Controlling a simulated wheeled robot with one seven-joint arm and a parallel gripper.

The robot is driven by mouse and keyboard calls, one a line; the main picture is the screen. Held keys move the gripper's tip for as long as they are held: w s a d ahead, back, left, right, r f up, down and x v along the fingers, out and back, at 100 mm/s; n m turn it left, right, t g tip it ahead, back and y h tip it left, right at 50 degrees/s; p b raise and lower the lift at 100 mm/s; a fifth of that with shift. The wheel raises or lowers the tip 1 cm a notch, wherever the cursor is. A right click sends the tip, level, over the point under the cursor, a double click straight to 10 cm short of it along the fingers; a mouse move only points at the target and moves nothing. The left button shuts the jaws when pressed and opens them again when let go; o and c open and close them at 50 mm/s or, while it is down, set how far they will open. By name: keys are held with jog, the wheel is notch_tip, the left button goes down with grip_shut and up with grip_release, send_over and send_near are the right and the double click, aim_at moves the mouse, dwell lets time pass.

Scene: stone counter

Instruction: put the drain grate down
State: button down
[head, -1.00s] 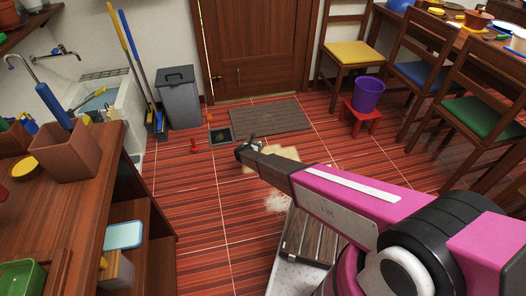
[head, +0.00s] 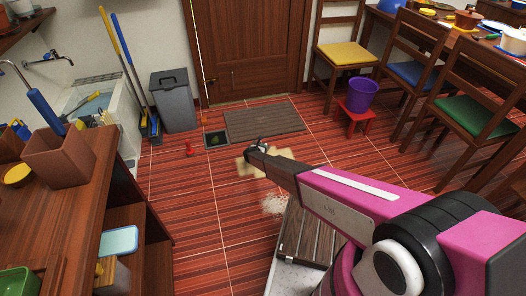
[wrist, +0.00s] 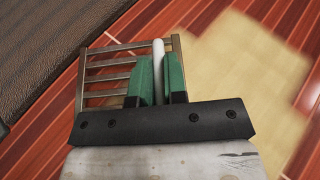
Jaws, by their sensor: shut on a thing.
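The drain grate (wrist: 112,76), a metal frame with several parallel slats, shows in the wrist view just beyond and left of the green fingers. My gripper (wrist: 161,72) is shut on it, with a pale bar between the fingers. In the head view my gripper (head: 256,149) hangs over the floor, right of a dark square drain opening (head: 217,139) with something greenish inside. The grate itself cannot be made out in the head view. Its height above the floor is hard to tell.
A brown doormat (head: 264,120) lies behind the drain opening, before the door. A small red object (head: 190,149) stands left of it. A pale yellow patch (wrist: 250,75) is on the floor beside my gripper. A grey bin (head: 174,100) and purple bucket (head: 362,94) stand farther back.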

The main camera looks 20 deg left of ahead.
notch_tip(320, 180, down, 3)
jog(key=shift+r, duration=0.2)
jog(key=c, duration=1.2)
grip_release()
jog(key=shift+o, duration=0.2)
